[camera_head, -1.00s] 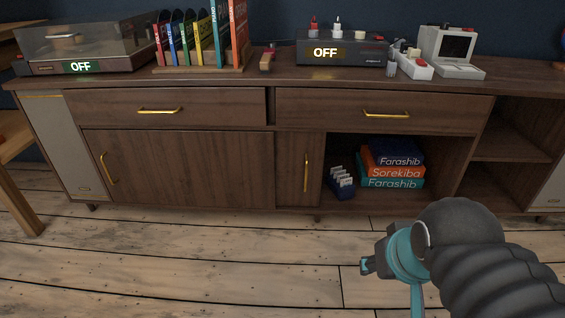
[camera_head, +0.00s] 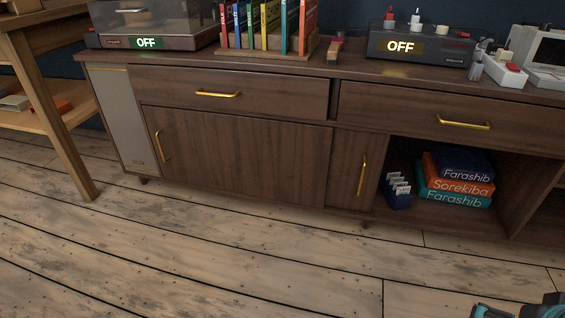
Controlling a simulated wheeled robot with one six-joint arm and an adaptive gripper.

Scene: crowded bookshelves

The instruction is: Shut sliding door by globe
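A dark wood cabinet has a left sliding door (camera_head: 235,155) with a vertical gold handle at its left edge. A second sliding door (camera_head: 343,170) shows as a narrow strip to its right, with a vertical gold handle (camera_head: 362,175). The compartment to the right of this strip is open, with books inside. No globe is visible in this view. My gripper (camera_head: 490,311) shows only as a teal and dark sliver at the bottom right corner, apart from the cabinet. Its fingers are mostly cut off.
Stacked books (camera_head: 452,189) and a small blue card holder (camera_head: 397,193) sit in the open compartment. Two drawers (camera_head: 255,92) are above the doors. A record player (camera_head: 150,25), upright books and a dark device (camera_head: 418,46) stand on top. A wooden table leg (camera_head: 62,120) is at left. The floor in front is clear.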

